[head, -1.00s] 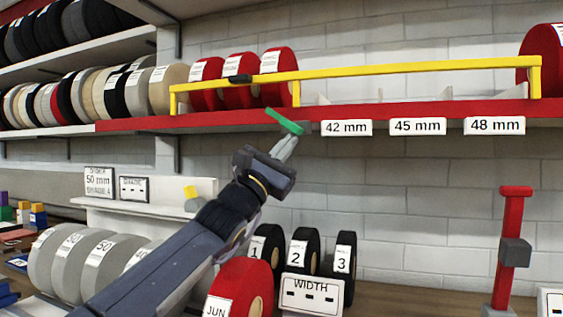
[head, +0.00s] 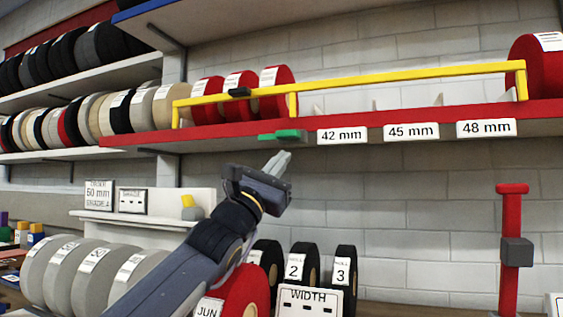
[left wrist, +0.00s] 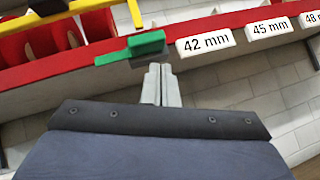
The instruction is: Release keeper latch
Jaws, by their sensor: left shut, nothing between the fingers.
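The keeper latch looks to be the green piece (head: 287,136) on the front edge of the red shelf, left of the 42 mm label. It also shows in the left wrist view (left wrist: 146,43), with a dark part under it. My left gripper (head: 280,158) is shut and empty, its fingertips just below the green piece. In the left wrist view the closed fingertips (left wrist: 160,70) are close under the green piece; whether they touch it I cannot tell. A yellow keeper bar (head: 400,77) runs along the shelf in front of red rolls (head: 272,95). My right gripper is not seen.
The red shelf (head: 350,118) carries 42 mm, 45 mm and 48 mm labels. Below stand numbered black rolls (head: 343,275), a WIDTH sign (head: 309,300), a red roll (head: 240,295) and grey rolls (head: 45,270). A red post (head: 512,240) stands at right.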

